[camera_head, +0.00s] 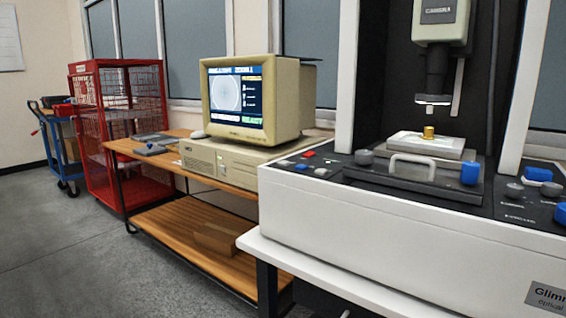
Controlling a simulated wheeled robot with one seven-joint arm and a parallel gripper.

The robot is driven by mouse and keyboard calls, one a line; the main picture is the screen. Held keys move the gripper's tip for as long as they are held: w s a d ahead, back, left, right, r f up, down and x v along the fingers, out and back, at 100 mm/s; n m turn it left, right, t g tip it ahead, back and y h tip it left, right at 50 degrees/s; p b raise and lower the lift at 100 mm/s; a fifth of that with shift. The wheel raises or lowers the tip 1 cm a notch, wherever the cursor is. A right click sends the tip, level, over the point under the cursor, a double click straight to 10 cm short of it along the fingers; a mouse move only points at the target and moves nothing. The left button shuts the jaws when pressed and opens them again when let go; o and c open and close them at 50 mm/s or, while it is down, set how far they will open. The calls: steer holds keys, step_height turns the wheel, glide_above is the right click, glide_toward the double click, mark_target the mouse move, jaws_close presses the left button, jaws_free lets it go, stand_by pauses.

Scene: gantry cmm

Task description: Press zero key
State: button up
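The measuring machine (400,235) is a large white and black unit at the right, with a lens column (436,75) above its stage. At the left of its black deck is a small group of keys: a red key (309,154), a blue key (301,167) and several pale ones. Any lettering on these keys is too small to read, so I cannot tell which is the zero key. My gripper is not in view.
A brass part (429,132) sits on the white stage plate (405,141). Grey and blue knobs and a pale handle (412,161) stand up from the deck. A computer monitor (258,97) stands on a wooden bench (120,144). Open floor (50,235) lies at left.

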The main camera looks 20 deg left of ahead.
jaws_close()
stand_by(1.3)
